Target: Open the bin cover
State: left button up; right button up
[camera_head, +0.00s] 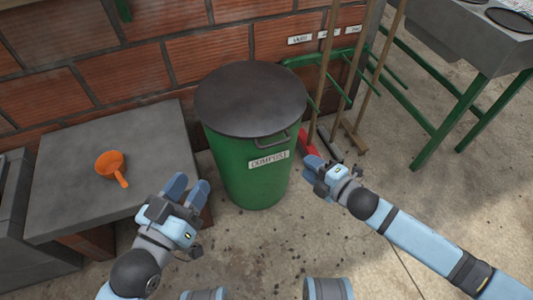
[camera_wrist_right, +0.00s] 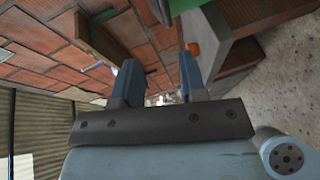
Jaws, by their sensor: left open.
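The bin cover (camera_head: 250,98) is a dark grey round lid lying flat on the green bin (camera_head: 240,175), which carries a "COMPOST" label. A grey handle (camera_head: 283,139) sits at the front right, just below the cover's rim. My left gripper (camera_head: 187,186) is open and empty, in front of and left of the bin, over the low table's edge. My right gripper (camera_head: 312,163) is to the right of the bin, apart from the cover. In the right wrist view its two blue fingers (camera_wrist_right: 158,80) are spread with nothing between them.
A low grey table (camera_head: 75,190) with an orange scoop (camera_head: 111,166) stands left of the bin. A brick wall (camera_head: 130,75) is behind. Long-handled tools (camera_head: 325,70) lean on a green rack at right. A green-legged bench (camera_head: 470,30) stands far right. Front floor is open.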

aim_at(276, 145)
jog(key=shift+n, duration=0.4)
jog(key=b+x, duration=0.1)
jog(key=x, duration=0.4)
jog(key=b+x, duration=0.2)
jog(key=x, duration=0.3)
jog(key=f+b+x, duration=0.1)
jog(key=x, duration=0.3)
jog(key=shift+w+a, duration=0.1)
jog(key=shift+w, duration=0.2)
pick_arm(q)
jog(key=shift+d+f+h, duration=0.45)
jog(key=shift+f+h, duration=0.25)
jog(key=shift+f, duration=0.15)
pick_arm(e)
grip_shut()
